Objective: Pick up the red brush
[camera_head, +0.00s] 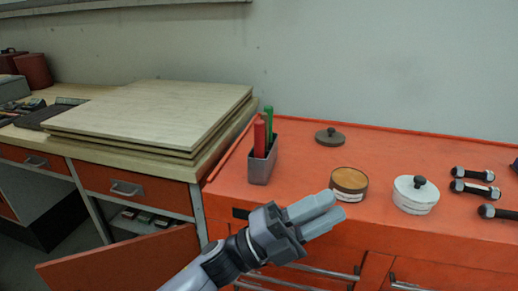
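The red brush (260,137) stands upright in a small grey metal holder (260,168) near the left end of the orange worktop. Only its red handle shows; its lower part is hidden inside the holder. My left gripper (336,204) comes in from the bottom and is in front of and to the right of the holder, apart from it. Its two fingers lie side by side with no clear gap, pointing right, with nothing seen between them. My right gripper is not in view.
A green-handled item (268,124) stands close behind the red brush in the same holder. A wooden-topped round tin (348,183), a white lidded pot (415,194) and a dark disc (330,137) are to the right. Stacked boards (155,110) lie to the left.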

